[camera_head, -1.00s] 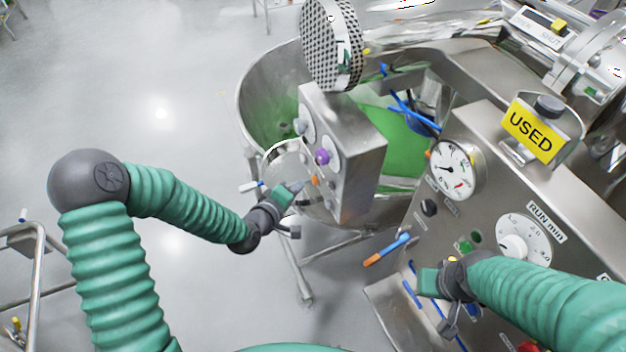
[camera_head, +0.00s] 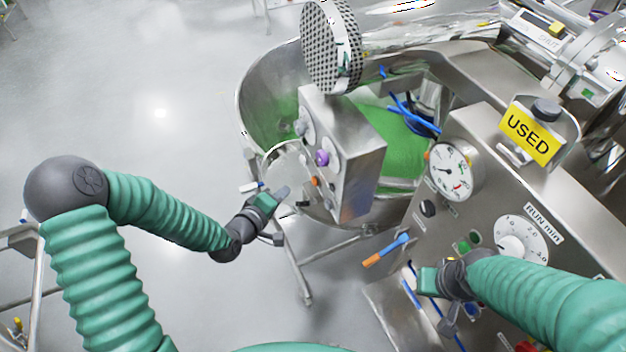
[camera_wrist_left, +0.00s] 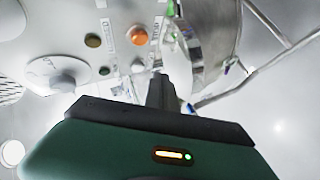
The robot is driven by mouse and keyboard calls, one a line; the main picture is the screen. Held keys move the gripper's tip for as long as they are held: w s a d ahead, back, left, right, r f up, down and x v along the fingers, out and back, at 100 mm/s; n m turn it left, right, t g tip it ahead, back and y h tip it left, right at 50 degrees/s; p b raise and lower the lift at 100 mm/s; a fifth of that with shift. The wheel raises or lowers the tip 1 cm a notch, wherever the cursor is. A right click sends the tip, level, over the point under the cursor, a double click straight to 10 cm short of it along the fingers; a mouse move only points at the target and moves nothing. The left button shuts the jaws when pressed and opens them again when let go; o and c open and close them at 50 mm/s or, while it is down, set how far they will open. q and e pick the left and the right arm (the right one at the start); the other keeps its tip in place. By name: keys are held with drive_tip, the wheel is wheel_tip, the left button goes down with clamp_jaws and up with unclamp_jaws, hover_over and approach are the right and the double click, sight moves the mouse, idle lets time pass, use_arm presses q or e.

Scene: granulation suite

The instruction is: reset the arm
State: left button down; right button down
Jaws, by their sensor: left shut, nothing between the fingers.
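My left arm comes in from the left in the head view. Its left gripper (camera_head: 278,197) is shut and empty, and it sits in front of the steel control box (camera_head: 345,150), apart from it as far as I can tell. In the left wrist view the shut fingers (camera_wrist_left: 162,92) point toward a panel with an orange button (camera_wrist_left: 137,35) and a dial (camera_wrist_left: 62,75). My right arm comes in from the right. Its right gripper (camera_head: 428,282) is beside the lower edge of the gauge panel, and its finger opening is not clear.
A steel bowl (camera_head: 250,95) with green inside stands behind the box. The gauge panel (camera_head: 480,215) carries a gauge, a timer dial and a yellow USED sign (camera_head: 530,132). A blue-and-orange lever (camera_head: 387,250) juts out. Floor at left is clear, except a steel rail (camera_head: 38,270).

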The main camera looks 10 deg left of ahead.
use_arm(q)
drive_tip(key=s+f+m+g+y+b, duration=0.1)
drive_tip(key=s+f+m+g+b, duration=0.25)
drive_tip(key=s+f+m, duration=0.25)
drive_tip(key=s+a+r+m+g+y+b, duration=0.1)
drive_tip(key=s+m+g, duration=0.1)
drive_tip(key=s, duration=0.5)
drive_tip(key=s+m+g+y+b, duration=0.1)
drive_tip(key=s+m+g+b, duration=0.1)
drive_tip(key=s, duration=0.5)
drive_tip(key=shift+s+a+r+m+g+y, duration=0.3)
drive_tip(key=shift+m+g, duration=0.3)
drive_tip(key=shift+g, duration=0.55)
drive_tip(key=shift+a, duration=0.3)
drive_tip(key=shift+d, duration=0.1)
